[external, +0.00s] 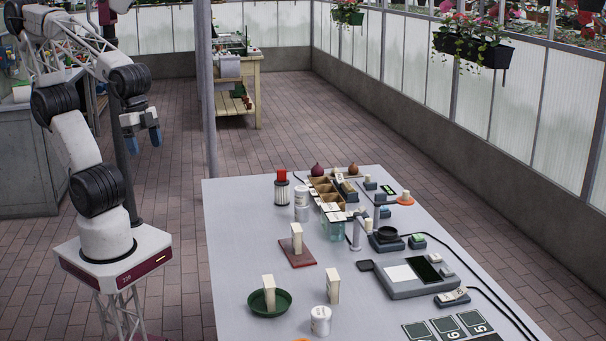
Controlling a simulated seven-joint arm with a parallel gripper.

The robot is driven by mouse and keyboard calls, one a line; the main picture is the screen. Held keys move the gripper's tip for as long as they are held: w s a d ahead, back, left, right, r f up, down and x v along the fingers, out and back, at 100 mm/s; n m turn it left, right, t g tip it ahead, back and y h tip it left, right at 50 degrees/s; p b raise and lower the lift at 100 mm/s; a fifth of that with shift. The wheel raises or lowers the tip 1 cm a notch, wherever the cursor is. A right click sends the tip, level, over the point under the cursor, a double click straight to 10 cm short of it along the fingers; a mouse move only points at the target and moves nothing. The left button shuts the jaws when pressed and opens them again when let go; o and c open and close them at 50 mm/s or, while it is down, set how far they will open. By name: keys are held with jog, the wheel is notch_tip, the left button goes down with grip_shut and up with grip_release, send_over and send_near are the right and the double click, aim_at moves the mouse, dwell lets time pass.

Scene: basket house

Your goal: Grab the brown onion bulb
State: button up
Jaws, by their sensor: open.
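A small brown bulb, likely the brown onion (353,169), is at the far edge of the grey table (235,235). A dark red-purple bulb (318,170) is just to its left. Both appear to rest on or behind a light wooden strip; their exact support is too small to tell. My gripper (144,140) has blue fingertips and is open and empty. It hangs in the air left of the table, well apart from both bulbs.
A wooden divided box (322,187) stands in front of the bulbs. A jar with a red top (282,188) and a white canister (302,203) are left of it. A pole (207,90) rises behind the table's far left corner. The table's left side is mostly clear.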

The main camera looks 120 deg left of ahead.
aim_at(353, 168)
jog(key=shift+c, duration=0.2)
dwell(0.5)
